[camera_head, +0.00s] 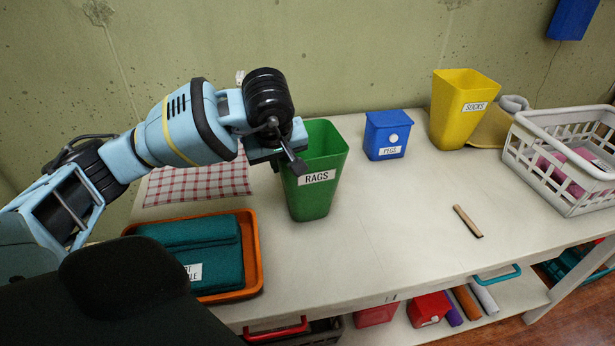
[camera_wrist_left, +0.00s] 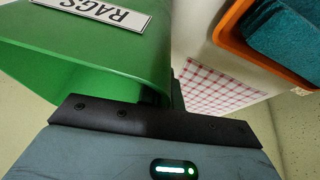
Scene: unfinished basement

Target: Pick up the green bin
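The green bin (camera_head: 313,202), labelled RAGS, stands upright on the white table. My left gripper (camera_head: 287,160) is at the upper left of the bin, with a dark finger in front of its wall beside the label. In the left wrist view the green bin (camera_wrist_left: 110,52) fills the upper left, close against the black gripper bar. The fingers are mostly hidden by the bin, so I cannot tell whether they are closed on its wall. My right gripper is not in view.
An orange tray (camera_head: 254,270) with teal cloth (camera_head: 190,240) is in front left. A checkered cloth (camera_head: 190,184) lies behind it. A blue bin (camera_head: 385,128), yellow bin (camera_head: 455,115) and grey basket (camera_head: 540,165) stand to the right. A wooden stick (camera_head: 467,221) lies on the white table (camera_head: 400,205).

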